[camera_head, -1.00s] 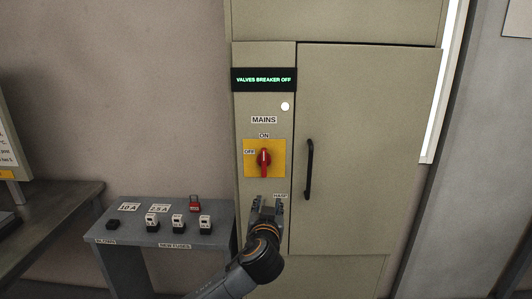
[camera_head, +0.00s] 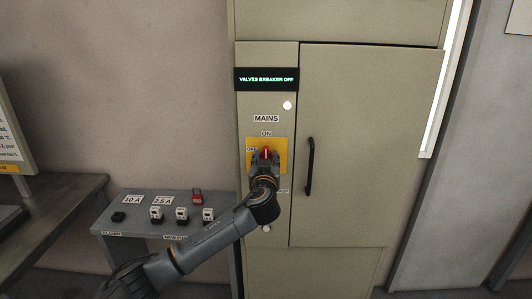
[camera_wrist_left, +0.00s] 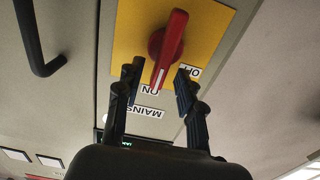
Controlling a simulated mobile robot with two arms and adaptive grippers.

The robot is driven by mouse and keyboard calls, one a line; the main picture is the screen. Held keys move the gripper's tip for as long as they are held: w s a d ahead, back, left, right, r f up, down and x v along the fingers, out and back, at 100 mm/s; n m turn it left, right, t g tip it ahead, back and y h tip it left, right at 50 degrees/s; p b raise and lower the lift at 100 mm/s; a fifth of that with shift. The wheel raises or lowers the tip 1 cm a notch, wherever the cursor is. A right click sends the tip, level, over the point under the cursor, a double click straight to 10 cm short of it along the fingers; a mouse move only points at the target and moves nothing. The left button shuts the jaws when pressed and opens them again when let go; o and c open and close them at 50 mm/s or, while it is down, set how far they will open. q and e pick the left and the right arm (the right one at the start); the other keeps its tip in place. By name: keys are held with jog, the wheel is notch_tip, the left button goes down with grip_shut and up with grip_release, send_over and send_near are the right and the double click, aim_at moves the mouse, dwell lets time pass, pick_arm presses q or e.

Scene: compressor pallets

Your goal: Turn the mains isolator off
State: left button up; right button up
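The mains isolator is a red rotary handle (camera_head: 266,153) on a yellow plate (camera_head: 283,145) on the grey cabinet, with ON above it and OFF at its left. In the left wrist view, upside down, the red handle (camera_wrist_left: 170,42) points toward the ON label. My left gripper (camera_head: 264,165) is in front of the handle and covers its lower part. In the wrist view my left gripper (camera_wrist_left: 160,72) is open, one finger on each side of the handle's free end. Gaps show between handle and fingers; contact depth I cannot tell. My right gripper is not in view.
A display (camera_head: 266,79) reads VALVES BREAKER OFF, with a white lamp (camera_head: 287,105) below. A black door handle (camera_head: 310,166) stands out just right of the plate. A fuse bench (camera_head: 140,222) with several fuses and a red item (camera_head: 197,196) stands left.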

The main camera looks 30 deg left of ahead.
pick_arm(q)
jog(key=shift+w+a, duration=0.3)
jog(key=shift+w, duration=0.2)
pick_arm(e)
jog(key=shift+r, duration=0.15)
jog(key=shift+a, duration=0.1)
pick_arm(q)
grip_shut()
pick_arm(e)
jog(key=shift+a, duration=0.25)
